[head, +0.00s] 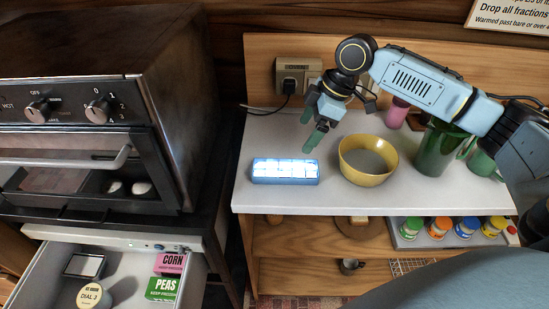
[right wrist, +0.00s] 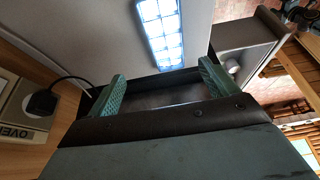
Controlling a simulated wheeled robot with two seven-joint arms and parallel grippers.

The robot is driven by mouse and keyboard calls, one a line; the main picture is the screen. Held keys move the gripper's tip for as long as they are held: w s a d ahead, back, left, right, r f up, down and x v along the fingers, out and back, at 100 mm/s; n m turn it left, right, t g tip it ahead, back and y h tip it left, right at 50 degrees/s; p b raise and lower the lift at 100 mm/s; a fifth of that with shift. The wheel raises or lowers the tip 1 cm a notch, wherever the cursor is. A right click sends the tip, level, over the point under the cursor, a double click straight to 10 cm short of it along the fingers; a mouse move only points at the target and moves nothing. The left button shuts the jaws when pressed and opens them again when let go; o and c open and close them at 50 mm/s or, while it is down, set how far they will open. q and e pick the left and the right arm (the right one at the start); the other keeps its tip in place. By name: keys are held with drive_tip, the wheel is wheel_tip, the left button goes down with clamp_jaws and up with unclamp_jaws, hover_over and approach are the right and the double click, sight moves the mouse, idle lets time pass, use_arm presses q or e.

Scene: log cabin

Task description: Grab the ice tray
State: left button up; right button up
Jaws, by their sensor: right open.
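The ice tray (head: 285,171) is a small blue tray with bright white cells. It lies flat on the white counter top near its front left edge. In the right wrist view the tray (right wrist: 161,32) shows beyond the fingers, with its grid of cells glowing white. My right gripper (head: 308,130) is above the counter, behind and slightly right of the tray, with green fingers pointing down. It is open and empty, and the tray lies apart from the fingers (right wrist: 162,75). My left gripper is not in view.
A yellow bowl (head: 367,161) stands just right of the tray. A green pitcher (head: 436,150) and a pink cup (head: 396,113) are farther right. A toaster oven (head: 100,105) stands left, above an open drawer (head: 120,241). A wall outlet (head: 297,76) with a plug is behind.

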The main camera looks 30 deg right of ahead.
hover_over(287, 167)
drive_tip(key=d, duration=0.2)
drive_tip(key=f, duration=0.4)
drive_tip(key=s+f, duration=0.1)
drive_tip(key=f, duration=0.1)
drive_tip(key=shift+d+f+b, duration=0.1)
drive_tip(key=shift+f+b, duration=0.15)
drive_tip(key=shift+b, duration=0.05)
drive_tip(key=shift+x, duration=0.75)
drive_tip(key=x, duration=0.3)
drive_tip(key=shift+s+a+f, duration=0.1)
drive_tip(key=shift+a+f, duration=0.1)
drive_tip(key=shift+f, duration=0.1)
drive_tip(key=shift+a+f, duration=0.1)
drive_tip(key=shift+f, duration=0.2)
drive_tip(key=shift+c, duration=0.8)
drive_tip(key=shift+r, duration=0.1)
drive_tip(key=c, duration=1.1)
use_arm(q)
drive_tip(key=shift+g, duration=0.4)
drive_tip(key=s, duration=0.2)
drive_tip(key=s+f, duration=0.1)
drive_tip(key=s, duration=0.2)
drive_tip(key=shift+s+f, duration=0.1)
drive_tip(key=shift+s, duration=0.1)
use_arm(e)
drive_tip(key=shift+r, duration=0.15)
